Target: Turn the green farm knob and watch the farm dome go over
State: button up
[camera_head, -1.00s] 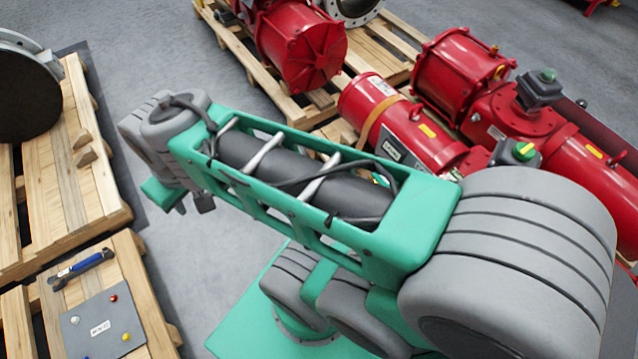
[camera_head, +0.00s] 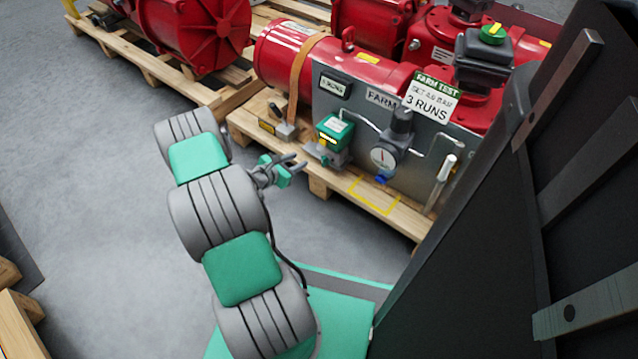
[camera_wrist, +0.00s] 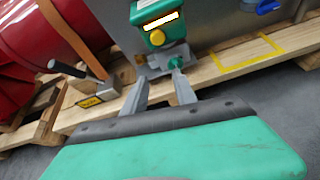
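A green and grey box (camera_head: 335,132) with a yellow button is mounted low at the left end of the grey FARM panel (camera_head: 360,95). In the wrist view the green box (camera_wrist: 157,18) is ahead of my gripper. A small green knob (camera_wrist: 184,67) sits below it, just beyond the right fingertip; I cannot tell whether they touch. My gripper (camera_wrist: 159,76) has its fingers apart, with nothing held between them. In the head view my gripper (camera_head: 300,162) is just left of and below the box. The green dome (camera_head: 492,33) with a yellow mark tops a black housing.
A gauge (camera_head: 383,157), pipes and a FARM TEST card (camera_head: 432,97) are on the panel. A lever (camera_head: 282,122) on a small block stands left of the green box. The wooden pallet (camera_head: 320,183) borders clear grey floor. A dark rack (camera_head: 530,170) fills the right side.

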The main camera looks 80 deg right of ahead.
jog(key=n, duration=0.2)
send_near(323, 160)
jog(key=f, duration=0.2)
jog(key=shift+g+h, duration=0.3)
jog(key=shift+h, duration=0.1)
jog(key=b+x, duration=0.2)
jog(key=x, duration=0.1)
jog(key=b+x, duration=0.1)
jog(key=x, duration=0.3)
jog(key=shift+d+r+b, duration=0.15)
jog(key=shift+r+b, duration=0.05)
jog(key=shift+b, duration=0.2)
jog(key=shift+d, duration=0.3)
grip_shut()
